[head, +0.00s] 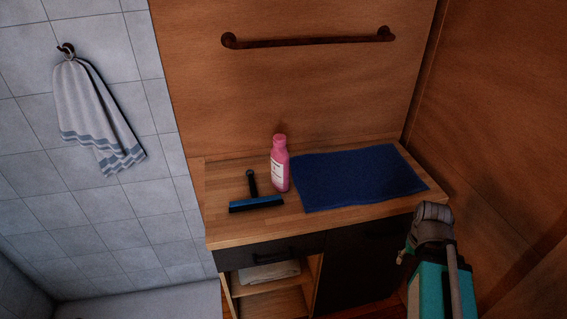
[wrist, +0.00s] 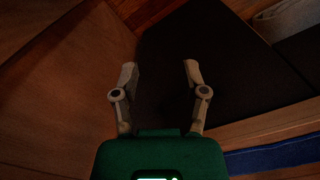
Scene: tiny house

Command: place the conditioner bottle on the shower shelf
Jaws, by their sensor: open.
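A pink bottle (head: 280,165) with a white label, which looks like the conditioner bottle, stands upright on the wooden cabinet top, just left of a blue mat. It does not show in the wrist view. My gripper (wrist: 158,75) is open and empty in the wrist view, its two fingers apart in front of the dark cabinet front. In the head view my arm is at the lower right, beside the cabinet's right front corner, well apart from the bottle; the fingers cannot be made out there. No shower shelf is clearly in view.
A squeegee (head: 256,200) lies left of the bottle, and the dark blue mat (head: 358,178) covers the right of the cabinet top (head: 225,220). A towel bar (head: 310,41) is on the wall above. A towel (head: 95,115) hangs on the tiled wall (head: 160,210) at left.

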